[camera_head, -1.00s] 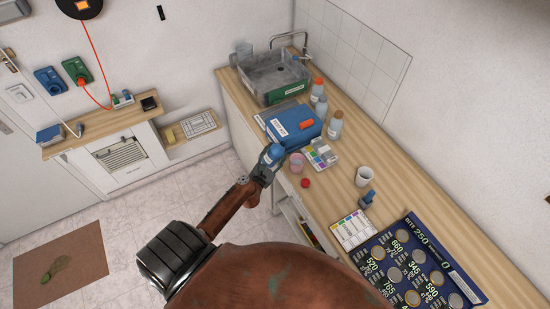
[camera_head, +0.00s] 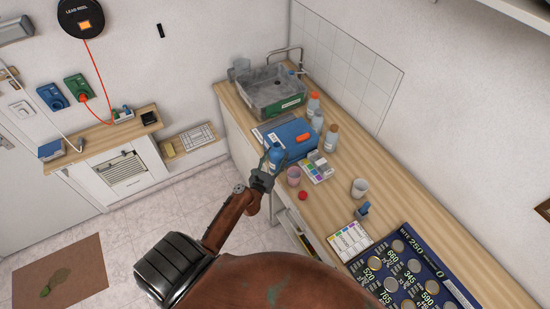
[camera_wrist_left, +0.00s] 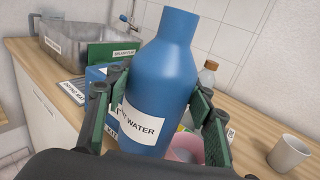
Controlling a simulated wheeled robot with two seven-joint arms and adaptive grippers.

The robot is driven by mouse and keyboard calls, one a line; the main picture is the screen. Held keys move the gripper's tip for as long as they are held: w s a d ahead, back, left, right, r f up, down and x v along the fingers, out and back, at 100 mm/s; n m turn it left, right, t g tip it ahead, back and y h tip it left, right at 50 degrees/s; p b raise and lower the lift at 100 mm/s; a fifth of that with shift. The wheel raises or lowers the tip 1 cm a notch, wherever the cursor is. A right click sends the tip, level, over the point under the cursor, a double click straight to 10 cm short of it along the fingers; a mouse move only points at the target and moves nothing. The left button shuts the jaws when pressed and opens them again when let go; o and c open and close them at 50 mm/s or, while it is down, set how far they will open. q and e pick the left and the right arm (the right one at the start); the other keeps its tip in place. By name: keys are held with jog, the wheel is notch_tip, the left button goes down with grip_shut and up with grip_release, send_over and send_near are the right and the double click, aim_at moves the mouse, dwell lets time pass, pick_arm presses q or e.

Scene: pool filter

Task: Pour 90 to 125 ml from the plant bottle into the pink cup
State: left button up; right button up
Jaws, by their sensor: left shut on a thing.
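My left gripper (camera_head: 265,176) is shut on the blue plant bottle (camera_head: 276,156), holding it near the counter's left edge. In the left wrist view the bottle (camera_wrist_left: 165,75) stands between the green finger pads, close to upright, with a white label ending in "WATER". No cap shows on its neck; the liquid inside is hidden. The pink cup (camera_head: 294,176) stands on the counter just right of and below the bottle in the head view. In the left wrist view the cup (camera_wrist_left: 186,147) is partly hidden behind the bottle and right finger. My right gripper is not in view.
Behind the bottle are a blue kit box (camera_head: 291,140), a grey sink basin (camera_head: 275,92) and several capped bottles. A colour-strip box (camera_head: 316,167), a red cap (camera_head: 303,195) and a white cup (camera_head: 359,187) are near the pink cup. Bare counter (camera_head: 400,205) lies to the right.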

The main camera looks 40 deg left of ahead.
pick_arm(q)
jog(key=shift+r, duration=0.15)
jog(key=shift+s+a+r+p, duration=0.15)
jog(key=shift+a+r+p, duration=0.15)
jog(key=shift+a+p, duration=0.2)
jog(key=s+a+r+p, duration=0.2)
jog(key=a+r+p, duration=0.1)
jog(key=a, duration=0.1)
jog(key=shift+s+a+r, duration=0.2)
jog(key=shift+a, duration=0.05)
